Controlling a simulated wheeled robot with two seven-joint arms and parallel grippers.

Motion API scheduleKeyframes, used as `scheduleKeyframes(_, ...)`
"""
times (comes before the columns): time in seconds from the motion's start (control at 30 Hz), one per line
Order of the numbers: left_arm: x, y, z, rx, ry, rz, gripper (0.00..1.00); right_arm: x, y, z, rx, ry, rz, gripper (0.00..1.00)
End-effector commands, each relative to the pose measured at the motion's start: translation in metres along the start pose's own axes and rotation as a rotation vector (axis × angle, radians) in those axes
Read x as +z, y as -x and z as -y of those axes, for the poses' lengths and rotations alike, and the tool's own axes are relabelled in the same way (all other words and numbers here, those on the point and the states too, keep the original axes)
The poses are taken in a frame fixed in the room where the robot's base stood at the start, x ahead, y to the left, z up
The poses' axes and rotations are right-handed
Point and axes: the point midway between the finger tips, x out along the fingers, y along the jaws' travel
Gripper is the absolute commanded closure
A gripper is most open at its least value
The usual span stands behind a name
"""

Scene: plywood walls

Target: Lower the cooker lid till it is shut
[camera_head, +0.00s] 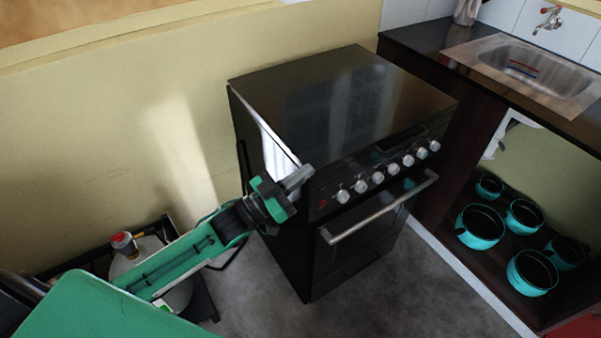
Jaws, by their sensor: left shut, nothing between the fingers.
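A black cooker (362,250) stands in the middle, with a row of knobs and a bar handle on its front. Its dark glossy lid (340,100) lies flat over the top and looks down; I cannot tell whether a thin gap remains under its edge. My left gripper (300,178) is shut and empty at the cooker's front left corner, close to the lid's edge. I cannot tell whether its fingertips touch the cooker. My right gripper is out of view.
A counter with a metal sink (530,75) stands right of the cooker, with several teal pots (480,228) on the shelf below. A white gas cylinder (150,262) stands at the lower left. Grey floor (420,300) is clear before the cooker.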

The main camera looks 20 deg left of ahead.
Motion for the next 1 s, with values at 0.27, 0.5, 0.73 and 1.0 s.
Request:
scheduleKeyframes(0.27,-0.024,-0.012,0.004,0.002,-0.005,-0.017,1.0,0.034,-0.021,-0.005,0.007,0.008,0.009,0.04)
scheduleKeyframes(0.5,-0.033,-0.012,0.006,0.002,-0.007,-0.022,1.0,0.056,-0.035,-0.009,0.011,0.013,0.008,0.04)
scheduleKeyframes(0.73,-0.032,0.025,0.006,0.002,-0.006,-0.024,1.0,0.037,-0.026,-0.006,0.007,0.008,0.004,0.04)
scheduleKeyframes(1.0,-0.032,0.064,0.005,0.003,-0.007,-0.025,1.0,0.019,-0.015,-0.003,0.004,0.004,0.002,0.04)
